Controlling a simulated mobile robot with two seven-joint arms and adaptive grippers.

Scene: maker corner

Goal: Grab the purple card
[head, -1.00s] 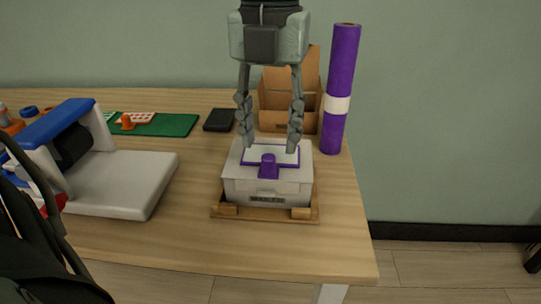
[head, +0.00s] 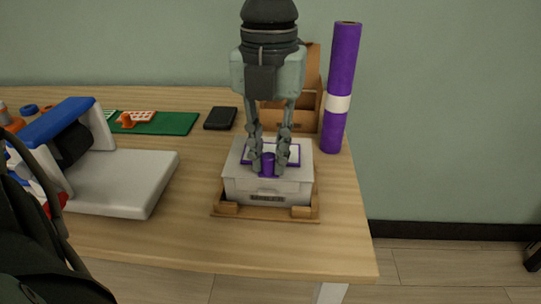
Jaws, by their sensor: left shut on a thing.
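The purple card (head: 292,160) is a white sheet with a purple border and an upright purple tab at its front. It lies flat on top of a white box (head: 268,190), which sits in a low wooden tray (head: 262,215) near the table's right end. My left gripper (head: 268,163) points down from above, its fingers closed on the purple tab, one on each side. The fingers hide part of the card. The card still appears to rest on the box. My right gripper is not in view.
A tall purple roll (head: 340,90) with a white band and an open cardboard box (head: 305,115) stand behind. A black flat case (head: 220,118), a green mat (head: 175,124) and a grey machine with a blue top (head: 125,180) are to the left. Bare table lies between machine and tray.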

